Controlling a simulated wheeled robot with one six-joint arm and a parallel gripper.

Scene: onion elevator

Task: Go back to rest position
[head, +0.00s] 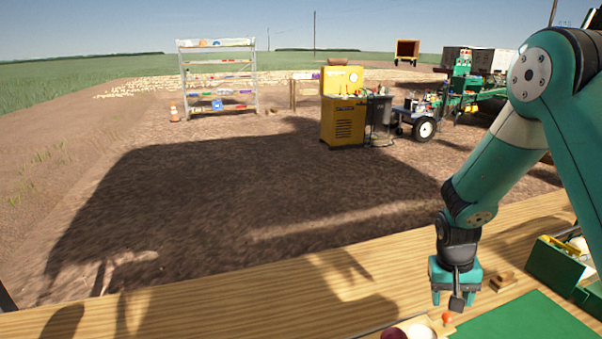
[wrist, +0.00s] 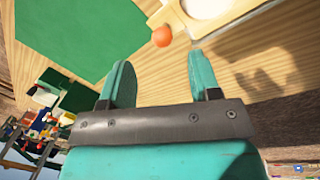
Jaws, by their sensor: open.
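My gripper (head: 455,300) hangs at the end of my teal arm, above the wooden table (head: 230,303) at the lower right of the head view. In the wrist view its two teal fingers (wrist: 158,85) stand apart with nothing between them. A small orange ball-like thing (head: 447,318) is close by the fingertips in the head view. It also shows just beyond the fingers in the wrist view (wrist: 162,37).
A green mat (head: 525,318) lies on the table, with a green box (head: 556,262) to its right. A red round thing (head: 394,333) and a white one (head: 421,330) are at the bottom edge. Beyond are a yellow cabinet (head: 343,122) and a shelf rack (head: 218,77). The table's left part is clear.

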